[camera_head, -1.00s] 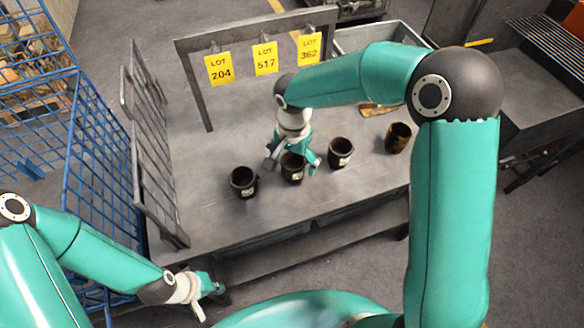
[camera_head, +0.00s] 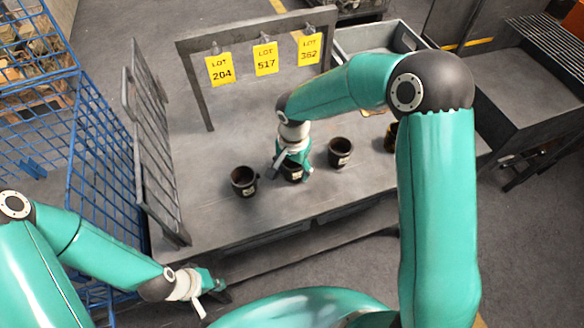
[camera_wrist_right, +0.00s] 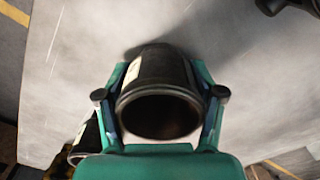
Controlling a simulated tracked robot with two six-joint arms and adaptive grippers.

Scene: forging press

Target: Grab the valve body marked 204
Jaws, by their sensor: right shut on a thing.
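Several dark cup-shaped valve bodies stand in a row on the grey bench. My right gripper (camera_head: 291,170) is down around the middle valve body (camera_head: 292,173), with its fingers closed on both sides. In the right wrist view, this valve body (camera_wrist_right: 160,85) sits between the fingers, its open mouth toward the camera. It carries a pale label whose marking I cannot read. A left valve body (camera_head: 244,181) and a right one (camera_head: 340,152) stand apart, with small unreadable labels. My left gripper (camera_head: 210,288) hangs low in front of the bench, away from the valve bodies.
Yellow tags reading LOT 204 (camera_head: 220,70), LOT 517 (camera_head: 265,58) and LOT 362 (camera_head: 309,48) hang from a frame behind. A brownish cup (camera_head: 390,138) is partly hidden by my right arm. A wire rack (camera_head: 152,150) borders the left; a grey bin (camera_head: 390,36) stands behind.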

